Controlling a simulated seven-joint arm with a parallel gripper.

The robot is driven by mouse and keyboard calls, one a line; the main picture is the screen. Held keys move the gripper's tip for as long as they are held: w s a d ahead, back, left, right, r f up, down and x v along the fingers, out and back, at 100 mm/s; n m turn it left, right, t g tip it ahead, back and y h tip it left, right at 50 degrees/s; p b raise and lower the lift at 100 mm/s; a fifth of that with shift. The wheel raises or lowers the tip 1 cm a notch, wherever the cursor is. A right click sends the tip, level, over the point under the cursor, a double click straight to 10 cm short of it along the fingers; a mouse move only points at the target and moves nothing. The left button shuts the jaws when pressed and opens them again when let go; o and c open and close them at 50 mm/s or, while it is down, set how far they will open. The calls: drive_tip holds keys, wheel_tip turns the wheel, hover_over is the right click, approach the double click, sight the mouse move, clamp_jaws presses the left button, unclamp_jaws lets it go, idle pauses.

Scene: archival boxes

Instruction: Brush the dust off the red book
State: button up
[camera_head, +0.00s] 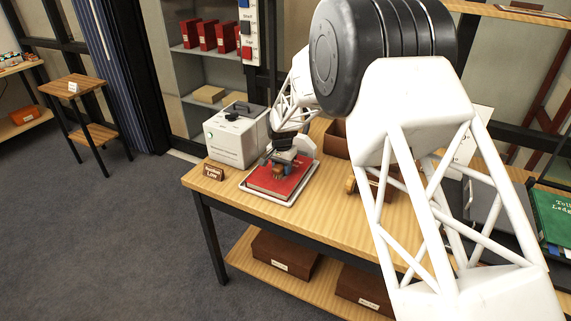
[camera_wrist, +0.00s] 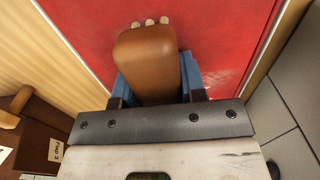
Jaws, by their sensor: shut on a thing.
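The red book (camera_head: 285,180) lies flat in a shallow white tray (camera_head: 268,199) near the table's front left. My gripper (camera_head: 279,168) is over the book, pointing down. In the wrist view, its blue fingers (camera_wrist: 155,80) are shut on a brown wooden brush (camera_wrist: 148,55), one finger on each side. A few pale tufts show at the brush's far end. The red cover (camera_wrist: 225,40) fills the view behind the brush. I cannot tell whether the bristles touch the cover. Faint pale specks show on the cover near the right finger.
A white box (camera_head: 232,140) with a dark handle stands behind the tray at left. A small brown sign (camera_head: 213,173) stands at the table's left end. A brown open box (camera_head: 336,140) is behind to the right. A green book (camera_head: 552,215) lies at far right.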

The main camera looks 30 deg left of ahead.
sight(275, 169)
drive_tip(key=shift+s, duration=2.4)
drive_tip(key=shift+s+r, duration=0.15)
drive_tip(key=shift+r, duration=4)
drive_tip(key=w+a, duration=0.5)
drive_tip(key=w, duration=0.6)
drive_tip(key=shift+w+f, duration=0.15)
drive_tip(key=shift+w, duration=0.05)
drive_tip(key=shift+a, duration=0.1)
